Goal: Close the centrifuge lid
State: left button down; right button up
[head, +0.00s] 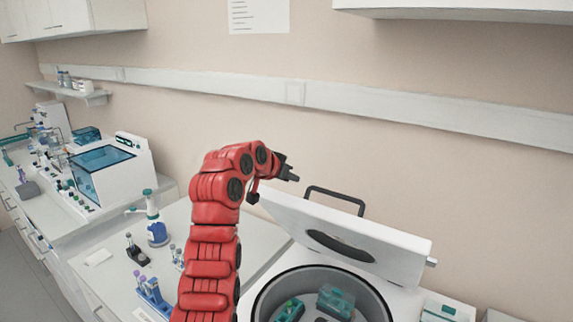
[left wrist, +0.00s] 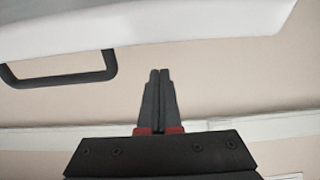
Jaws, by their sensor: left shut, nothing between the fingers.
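The centrifuge lid (head: 350,238) is white, with a dark oval on its inner face. It stands raised at the back of the white centrifuge, whose round bowl (head: 262,301) is uncovered. A dark handle (head: 337,194) sticks up from the lid's upper edge. My left gripper (head: 292,177) is shut and empty, up near the lid's upper left corner, left of the handle. In the left wrist view, the shut fingers (left wrist: 160,75) point toward the lid's edge (left wrist: 200,25) and appear apart from it, with the handle (left wrist: 112,65) to their left. My right gripper is not in view.
Teal tube holders (head: 336,301) sit in the bowl. A blue tube rack (head: 153,296) and a pipette stand (head: 156,231) stand on the bench to the left. A white box with a teal lid (head: 447,310) is at the right. The wall is close behind the lid.

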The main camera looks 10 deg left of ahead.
pick_arm(q)
jog(key=shift+s+a, duration=0.25)
jog(key=shift+s, duration=0.05)
jog(key=shift+s+a+f+p, duration=0.25)
jog(key=shift+s+f+p, duration=0.35)
jog(key=shift+f+p, duration=0.25)
jog(key=shift+s+a+f, duration=0.1)
jog(key=shift+s, duration=0.35)
jog(key=shift+f, duration=0.1)
